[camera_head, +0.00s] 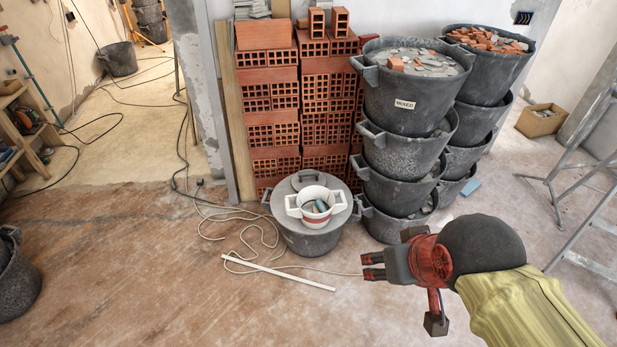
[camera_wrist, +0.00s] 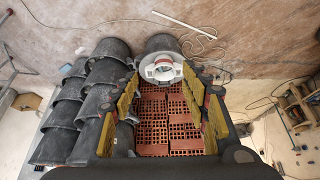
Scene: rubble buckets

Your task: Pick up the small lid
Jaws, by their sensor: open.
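A small grey round lid (camera_head: 307,179) with a raised handle shows behind a white two-handled pot (camera_head: 318,219) with a red band. Both appear to rest on the wide grey lid (camera_head: 345,211) covering a dark bucket (camera_head: 307,240). The pot hides part of the small lid and holds some small pieces. My gripper (camera_head: 372,266) is open and empty, to the right of the bucket and apart from it. In the wrist view the white pot (camera_wrist: 162,68) shows between the spread fingers; I cannot clearly make out the small lid there.
Stacked dark buckets of rubble (camera_head: 397,159) stand close to the right of the lidded bucket. A stack of red hollow bricks (camera_head: 266,95) rises behind it. A white strip (camera_head: 280,272) and loose cable lie on the floor in front. The floor at front left is mostly clear.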

